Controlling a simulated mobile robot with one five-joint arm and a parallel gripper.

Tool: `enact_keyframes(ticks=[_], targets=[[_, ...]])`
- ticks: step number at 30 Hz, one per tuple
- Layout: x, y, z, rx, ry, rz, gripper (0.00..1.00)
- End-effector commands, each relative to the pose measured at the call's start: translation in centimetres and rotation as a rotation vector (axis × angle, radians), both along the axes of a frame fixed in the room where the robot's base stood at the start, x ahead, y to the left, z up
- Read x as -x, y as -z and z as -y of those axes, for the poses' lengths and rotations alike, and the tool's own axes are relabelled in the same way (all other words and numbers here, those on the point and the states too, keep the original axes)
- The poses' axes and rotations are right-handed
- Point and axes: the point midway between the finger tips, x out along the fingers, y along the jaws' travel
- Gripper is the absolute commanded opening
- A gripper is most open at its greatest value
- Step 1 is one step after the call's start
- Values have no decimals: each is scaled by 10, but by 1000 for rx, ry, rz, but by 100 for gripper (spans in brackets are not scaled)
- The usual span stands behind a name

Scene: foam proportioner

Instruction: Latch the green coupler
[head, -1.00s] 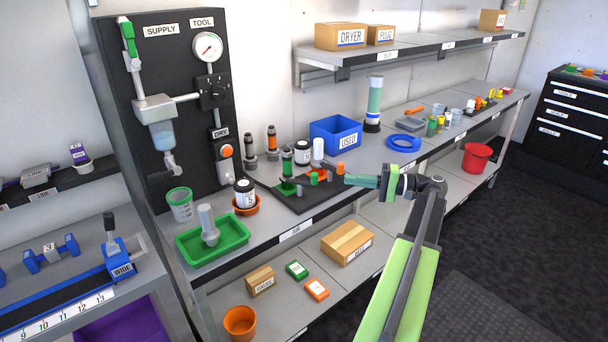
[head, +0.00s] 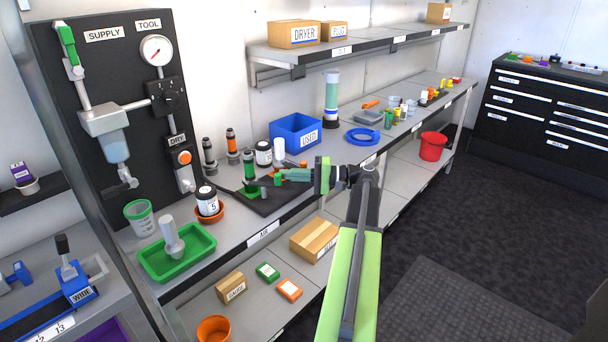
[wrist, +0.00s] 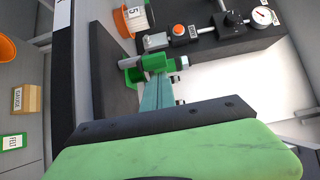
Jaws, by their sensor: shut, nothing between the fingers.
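The green coupler (head: 249,164) stands upright on the dark mat on the bench, dark at its top, with a green base at its foot. In the wrist view a green part (wrist: 156,61) with grey ends, which looks like the coupler, lies just beyond the fingertips. My gripper (head: 285,175) points left toward it, low over the mat, with its teal fingers shut and empty. In the head view a gap shows between the fingertips and the coupler. In the wrist view the fingers (wrist: 157,78) overlap the green part, so I cannot tell whether they touch.
A black and white jar (head: 264,153) and a blue bin (head: 291,131) stand behind the mat. A jar in an orange dish (head: 208,207) and a green tray (head: 176,253) are to the left. Two dark-topped fittings stand at the back. The bench front is open.

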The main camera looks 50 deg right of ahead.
Motion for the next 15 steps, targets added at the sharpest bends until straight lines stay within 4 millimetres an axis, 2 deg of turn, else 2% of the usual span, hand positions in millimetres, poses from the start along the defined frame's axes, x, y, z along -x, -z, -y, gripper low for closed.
enact_keyframes(ticks=[4,12,13,15], targets=[[-8,0,-6,0,-1,0,0],[-9,0,-6,0,-1,0,0],[-12,0,3,0,-3,0,0],[-10,0,-4,0,-1,0,0]])
